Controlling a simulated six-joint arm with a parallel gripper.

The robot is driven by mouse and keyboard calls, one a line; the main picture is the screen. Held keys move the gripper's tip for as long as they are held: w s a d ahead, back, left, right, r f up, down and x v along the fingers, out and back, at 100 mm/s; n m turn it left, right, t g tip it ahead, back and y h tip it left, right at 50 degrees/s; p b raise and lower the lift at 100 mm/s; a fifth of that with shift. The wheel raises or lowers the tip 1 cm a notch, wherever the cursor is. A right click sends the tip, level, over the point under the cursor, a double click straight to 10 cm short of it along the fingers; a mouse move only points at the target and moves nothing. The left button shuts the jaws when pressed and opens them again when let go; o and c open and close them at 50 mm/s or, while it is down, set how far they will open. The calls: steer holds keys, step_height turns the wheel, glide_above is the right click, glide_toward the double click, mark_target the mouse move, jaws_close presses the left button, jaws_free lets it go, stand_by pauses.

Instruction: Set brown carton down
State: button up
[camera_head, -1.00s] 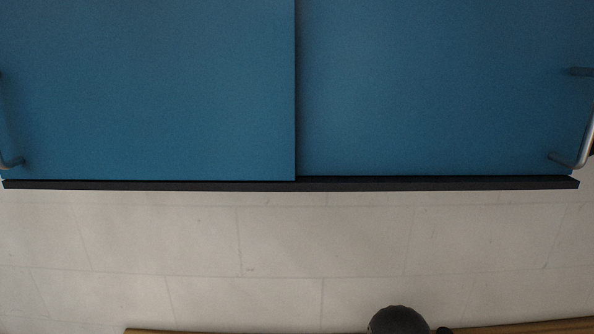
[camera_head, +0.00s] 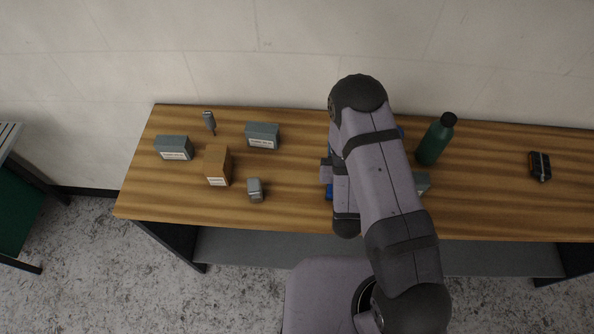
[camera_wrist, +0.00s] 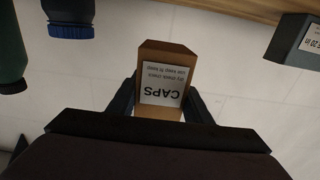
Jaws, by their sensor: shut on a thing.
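A brown carton (camera_wrist: 165,55) with a white label reading "CAPS" shows upside down in the wrist view. My gripper (camera_wrist: 161,90) is shut on it, with one dark finger on each side. In the head view my own arm hides the gripper and this carton. Another brown carton (camera_head: 217,165) with a small white label stands on the left part of the wooden table (camera_head: 290,205), among grey boxes.
Grey boxes (camera_head: 174,148) and (camera_head: 262,135), a small grey item (camera_head: 255,189) and a slim grey tool (camera_head: 209,122) surround that carton. Right of my arm stand a green bottle (camera_head: 435,140) and a black item (camera_head: 540,166). Table between these two is clear. A wall rises behind.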

steer(key=s+a+r+p, duration=0.2)
steer(key=s+a+p, duration=0.3)
steer(key=a, duration=0.7)
steer(key=shift+s+a+r+h, duration=0.25)
steer(key=shift+s+r+h, duration=0.05)
steer(key=shift+s, duration=0.85)
steer(key=shift+f, duration=0.15)
steer(key=shift+f+b, duration=3.75)
steer(key=shift+f, duration=0.95)
steer(key=shift+f, duration=0.15)
steer(key=o, duration=1.2)
steer(key=shift+o, duration=0.2)
